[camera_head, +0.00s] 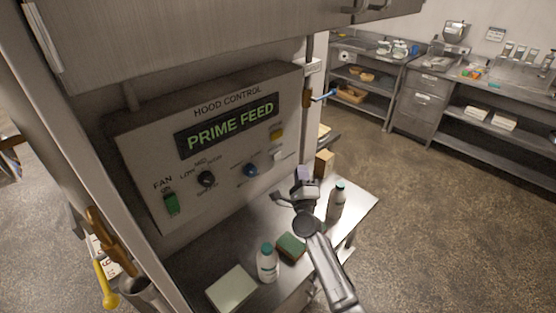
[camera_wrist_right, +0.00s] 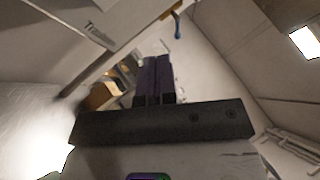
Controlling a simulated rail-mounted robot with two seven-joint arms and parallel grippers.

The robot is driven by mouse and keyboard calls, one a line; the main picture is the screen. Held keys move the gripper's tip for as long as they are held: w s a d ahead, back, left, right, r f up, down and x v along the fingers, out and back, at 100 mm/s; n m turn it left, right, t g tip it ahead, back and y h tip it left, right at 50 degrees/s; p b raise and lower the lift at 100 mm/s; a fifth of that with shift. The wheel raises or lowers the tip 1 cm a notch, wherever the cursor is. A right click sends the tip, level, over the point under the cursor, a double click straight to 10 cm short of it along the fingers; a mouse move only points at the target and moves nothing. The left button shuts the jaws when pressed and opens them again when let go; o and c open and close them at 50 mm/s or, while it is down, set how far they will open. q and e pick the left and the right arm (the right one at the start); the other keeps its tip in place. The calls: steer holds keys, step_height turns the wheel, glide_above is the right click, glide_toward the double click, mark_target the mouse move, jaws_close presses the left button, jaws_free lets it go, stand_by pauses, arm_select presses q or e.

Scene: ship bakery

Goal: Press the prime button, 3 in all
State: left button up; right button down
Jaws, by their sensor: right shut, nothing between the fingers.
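The hood control panel (camera_head: 150,140) stands upright, with a display (camera_head: 230,124) that reads PRIME FEED in green. At its right are an amber square button (camera_head: 277,133) and a small pale button (camera_head: 278,155); their labels are too small to read, so I cannot tell which is the prime button. My right gripper (camera_head: 303,173) is shut and empty, with dark purplish fingers, just right of and below these buttons. It looks apart from the panel. Its shut fingers (camera_wrist_right: 155,75) also show in the right wrist view. My left gripper is not in view.
A green switch (camera_head: 171,204), a black knob (camera_head: 206,179) and a blue knob (camera_head: 250,170) are on the panel. A blue-handled lever (camera_head: 323,96) juts out at right.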

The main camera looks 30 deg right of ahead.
mark_target(277, 156)
steer(key=w+b, duration=0.1)
steer(key=w, duration=0.1)
steer(key=w+b, duration=0.1)
steer(key=w, duration=0.1)
steer(key=w+a+b, duration=0.1)
steer(key=shift+w, duration=0.4)
stand_by(0.7)
stand_by(0.7)
steer(key=shift+w+b, duration=0.2)
steer(key=shift+b, duration=0.2)
steer(key=shift+w+a, duration=0.1)
steer(key=shift+w, duration=0.15)
steer(key=shift+w, duration=0.1)
stand_by(0.7)
